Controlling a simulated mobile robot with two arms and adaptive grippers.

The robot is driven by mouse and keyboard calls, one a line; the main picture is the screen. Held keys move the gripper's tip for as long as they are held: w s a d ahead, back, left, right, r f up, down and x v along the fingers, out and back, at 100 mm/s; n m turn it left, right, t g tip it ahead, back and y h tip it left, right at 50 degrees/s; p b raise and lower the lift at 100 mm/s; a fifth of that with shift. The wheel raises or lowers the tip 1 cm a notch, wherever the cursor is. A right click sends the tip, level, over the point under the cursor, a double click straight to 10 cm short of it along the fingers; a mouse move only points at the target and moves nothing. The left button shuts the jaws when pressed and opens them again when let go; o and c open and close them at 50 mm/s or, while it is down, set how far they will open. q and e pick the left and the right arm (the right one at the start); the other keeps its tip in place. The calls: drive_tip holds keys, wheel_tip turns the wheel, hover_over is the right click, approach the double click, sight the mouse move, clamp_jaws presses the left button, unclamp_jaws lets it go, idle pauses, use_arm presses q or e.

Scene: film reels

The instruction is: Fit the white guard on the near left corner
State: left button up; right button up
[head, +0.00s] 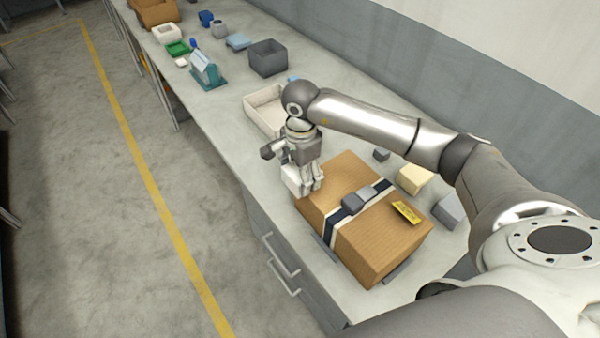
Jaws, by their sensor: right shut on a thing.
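A brown carton (345,170) lies on the bench with a dark and white strap around it, a grey buckle (358,201) and a yellow label (406,213) on top. My right gripper (311,187) points down at the carton's left corner in the head view. It is shut on the white guard (291,180), which shows beside the fingers at that corner. The fingers hide part of the guard, so I cannot tell whether it touches or sits around the corner. My left gripper is not in view.
A white tray (258,120) stands just behind the gripper. A cream block (415,179), a grey block (449,210) and a small dark cube (381,155) lie right of the carton. A grey bin (268,66) and a teal holder (208,74) stand farther back.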

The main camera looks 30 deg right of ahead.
drive_tip(key=shift+f, duration=0.15)
drive_tip(key=o, duration=1)
drive_tip(key=shift+o, duration=0.2)
drive_tip(key=shift+r+p, duration=0.4)
drive_tip(key=shift+r, duration=0.05)
drive_tip(key=shift+r+p, duration=0.35)
drive_tip(key=shift+p, duration=0.05)
wheel_tip(320, 180, up, 12)
drive_tip(key=b, duration=0.4)
drive_tip(key=shift+b, duration=0.4)
drive_tip(key=shift+f, duration=0.1)
